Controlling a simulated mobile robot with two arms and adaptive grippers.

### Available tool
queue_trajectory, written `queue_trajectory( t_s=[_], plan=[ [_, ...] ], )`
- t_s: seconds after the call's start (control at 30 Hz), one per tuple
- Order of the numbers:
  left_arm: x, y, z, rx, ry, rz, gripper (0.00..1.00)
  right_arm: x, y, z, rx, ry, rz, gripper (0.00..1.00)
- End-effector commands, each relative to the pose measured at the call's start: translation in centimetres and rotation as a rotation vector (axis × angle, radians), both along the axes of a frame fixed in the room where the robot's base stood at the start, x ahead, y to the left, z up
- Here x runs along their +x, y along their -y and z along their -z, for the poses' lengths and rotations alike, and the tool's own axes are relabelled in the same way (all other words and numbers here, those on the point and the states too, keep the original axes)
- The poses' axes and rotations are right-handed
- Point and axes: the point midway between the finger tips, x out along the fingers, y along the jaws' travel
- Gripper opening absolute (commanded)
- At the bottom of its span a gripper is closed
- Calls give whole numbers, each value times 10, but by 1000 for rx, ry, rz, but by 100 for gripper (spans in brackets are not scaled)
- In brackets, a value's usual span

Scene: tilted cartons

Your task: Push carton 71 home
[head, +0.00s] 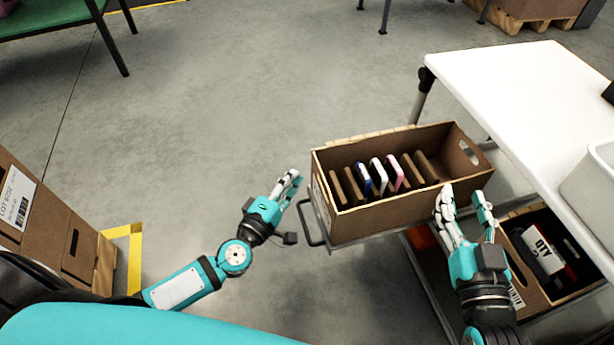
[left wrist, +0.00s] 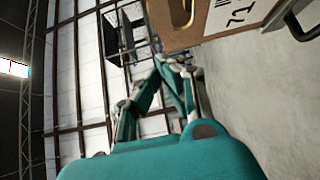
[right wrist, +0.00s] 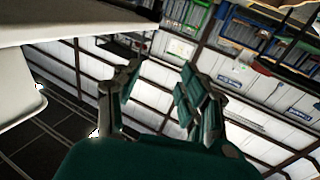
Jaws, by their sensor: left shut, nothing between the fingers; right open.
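Carton 71 (head: 382,217) is an open brown box holding several upright thin items, sitting on a pulled-out metal tray whose handle (head: 309,222) sticks out at its left end. Its label reading 71 (left wrist: 238,14) shows in the left wrist view, beside a hand hole. My left gripper (head: 292,181) is shut and empty, just left of the carton's left end and apart from it in the head view. My right gripper (head: 464,200) is open at the carton's near right corner; whether it touches the wall I cannot tell. It shows empty in the right wrist view (right wrist: 157,78).
A white table (head: 520,85) overhangs the right side, with a grey bin (head: 590,190) on it. A stacked carton (head: 75,240) stands at the far left.

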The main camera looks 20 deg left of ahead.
Motion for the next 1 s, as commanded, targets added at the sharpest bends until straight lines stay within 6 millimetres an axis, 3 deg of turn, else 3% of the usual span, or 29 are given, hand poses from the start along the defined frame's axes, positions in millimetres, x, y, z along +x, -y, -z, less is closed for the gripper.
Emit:
queue_trajectory(
  t_s=[0.1, 0.3, 0.8, 1.0],
  plan=[
    [10, 18, 0, -3, 1, 1, 0, 0, 0, -1, 2, 5, 0, 42],
    [19, 31, 0, -1, 0, -1, 0, 0, -1, -4, 7, 24, -1, 42],
    [21, 34, 0, 1, 0, 0, 0, 0, -1, -5, 7, 24, -2, 42],
    [29, 45, -1, -2, 0, 0, 0, -2, 3, 15, -21, -81, 6, 42]
  ],
)
